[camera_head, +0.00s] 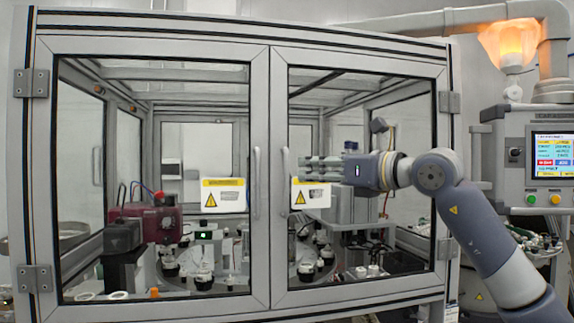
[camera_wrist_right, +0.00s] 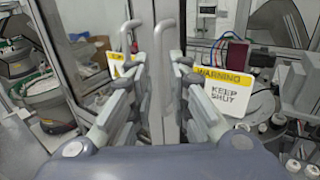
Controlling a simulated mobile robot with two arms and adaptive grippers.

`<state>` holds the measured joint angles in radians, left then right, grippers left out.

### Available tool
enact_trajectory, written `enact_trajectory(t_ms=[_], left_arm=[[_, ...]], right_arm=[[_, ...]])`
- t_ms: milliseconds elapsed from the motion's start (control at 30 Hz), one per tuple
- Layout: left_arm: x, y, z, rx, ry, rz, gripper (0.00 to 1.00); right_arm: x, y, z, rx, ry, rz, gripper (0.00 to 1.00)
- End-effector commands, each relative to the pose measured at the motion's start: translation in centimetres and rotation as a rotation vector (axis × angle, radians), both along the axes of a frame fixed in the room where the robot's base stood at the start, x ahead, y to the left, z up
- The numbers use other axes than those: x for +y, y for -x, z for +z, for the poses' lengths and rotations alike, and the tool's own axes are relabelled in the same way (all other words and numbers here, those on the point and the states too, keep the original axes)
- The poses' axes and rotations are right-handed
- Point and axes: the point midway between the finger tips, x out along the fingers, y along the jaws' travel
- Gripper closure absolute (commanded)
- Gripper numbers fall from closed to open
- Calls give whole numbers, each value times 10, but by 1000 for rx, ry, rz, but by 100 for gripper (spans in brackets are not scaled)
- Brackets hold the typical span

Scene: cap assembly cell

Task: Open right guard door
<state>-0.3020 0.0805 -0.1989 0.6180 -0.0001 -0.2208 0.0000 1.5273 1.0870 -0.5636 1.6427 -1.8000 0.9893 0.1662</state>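The right guard door (camera_head: 362,285) is a grey-framed glass panel and looks closed. Its vertical bar handle (camera_head: 286,182) is at its left edge, beside the left door's handle (camera_head: 256,182). My right gripper (camera_head: 304,168) comes in from the right in front of this door, its fingertips close to the handle. In the right wrist view my right gripper (camera_wrist_right: 155,78) has its fingers apart, with a vertical bar handle (camera_wrist_right: 164,50) seen between them. I cannot tell whether they touch it. A second handle (camera_wrist_right: 130,30) shows to its left. My left gripper is not in view.
The left guard door (camera_head: 150,303) is closed. Yellow-topped warning signs hang on the left door (camera_head: 223,196) and the right door (camera_head: 313,196). A control panel (camera_head: 540,165) stands at the right, below a lit orange lamp (camera_head: 508,45). Machinery fills the cell behind the glass.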

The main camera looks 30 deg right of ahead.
Motion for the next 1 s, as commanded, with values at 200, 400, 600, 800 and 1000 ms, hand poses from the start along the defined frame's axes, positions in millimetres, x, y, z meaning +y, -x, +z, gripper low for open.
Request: enact_trajectory(t_ms=[200,400,600,800,1000], left_arm=[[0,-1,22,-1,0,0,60],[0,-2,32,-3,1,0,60],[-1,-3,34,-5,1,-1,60],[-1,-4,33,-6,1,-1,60],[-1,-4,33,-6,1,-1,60]], right_arm=[[16,-41,4,2,-2,4,82],[24,-66,3,-1,-1,3,82],[26,-74,1,-2,-2,3,82],[26,-74,0,-2,-2,3,82],[26,-73,0,-2,-2,3,100]])
